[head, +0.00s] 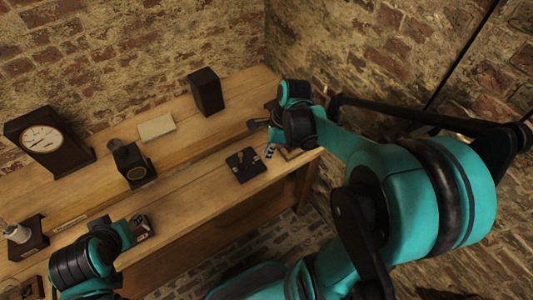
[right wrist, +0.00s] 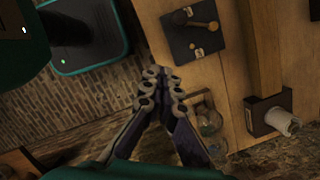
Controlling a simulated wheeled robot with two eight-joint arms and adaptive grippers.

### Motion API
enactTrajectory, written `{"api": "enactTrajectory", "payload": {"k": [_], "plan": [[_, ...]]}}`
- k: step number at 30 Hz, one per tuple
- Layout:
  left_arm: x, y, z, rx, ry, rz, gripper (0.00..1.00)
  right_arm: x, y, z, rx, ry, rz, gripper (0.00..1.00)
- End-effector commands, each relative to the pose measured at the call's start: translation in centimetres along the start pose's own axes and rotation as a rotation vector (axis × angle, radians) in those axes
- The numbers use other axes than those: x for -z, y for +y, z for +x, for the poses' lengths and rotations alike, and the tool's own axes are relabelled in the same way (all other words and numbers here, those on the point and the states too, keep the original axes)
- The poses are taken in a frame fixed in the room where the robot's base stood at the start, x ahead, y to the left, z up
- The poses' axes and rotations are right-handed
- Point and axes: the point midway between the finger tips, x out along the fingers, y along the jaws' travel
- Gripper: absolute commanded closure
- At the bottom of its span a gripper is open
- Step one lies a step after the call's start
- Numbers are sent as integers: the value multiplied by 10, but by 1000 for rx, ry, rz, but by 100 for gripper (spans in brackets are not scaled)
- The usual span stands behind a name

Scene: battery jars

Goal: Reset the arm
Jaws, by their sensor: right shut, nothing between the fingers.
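My right arm (head: 400,190) reaches in from the right over the right end of the wooden bench. Its gripper (head: 268,151) hangs near the bench's right end, close to a dark switch plate with a brass lever (head: 244,167). In the right wrist view the two fingers of this gripper (right wrist: 160,86) meet at the tips, shut and empty. A dark switch plate with a brass lever (right wrist: 194,42) lies beyond the tips there. My left arm (head: 85,262) shows at the lower left; its fingers do not show.
The wooden bench (head: 190,190) carries a clock (head: 42,140), a black box (head: 206,92), a pale block (head: 156,128) and a dark round-faced device (head: 133,163). Glass jars (right wrist: 205,117) and a holder with a white cylinder (right wrist: 275,115) show in the wrist view. Brick walls stand behind.

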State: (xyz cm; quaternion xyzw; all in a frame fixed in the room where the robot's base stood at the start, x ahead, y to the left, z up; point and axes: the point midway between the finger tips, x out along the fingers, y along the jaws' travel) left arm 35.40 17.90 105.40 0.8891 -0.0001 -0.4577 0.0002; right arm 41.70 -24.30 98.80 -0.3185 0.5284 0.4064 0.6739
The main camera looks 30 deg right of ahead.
Motion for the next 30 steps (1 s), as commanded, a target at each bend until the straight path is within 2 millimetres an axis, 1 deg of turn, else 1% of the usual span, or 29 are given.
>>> {"api": "enactTrajectory", "payload": {"k": [14, 17, 20, 22, 26, 27, 30], "plan": [[0, 0, 0, 0, 0, 0, 59, 0, 0, 0, 1, 0, -3, 100], [0, 0, 1, 0, 0, 0, 59, -3, 4, -2, 16, 5, -66, 100], [-1, 0, 2, 0, 0, 0, 59, -9, 14, -10, 65, 23, -259, 100], [-2, 0, 3, 0, 0, 0, 59, -15, 24, -17, 116, 51, -472, 100], [-4, 0, 5, 0, 0, 0, 59, -26, 46, -30, 223, 141, -957, 100], [-4, 0, 6, 0, 0, 0, 59, -28, 52, -33, 253, 178, -1106, 100], [-5, 0, 7, 0, 0, 0, 59, -34, 66, -39, 316, 279, -1453, 100]]}}
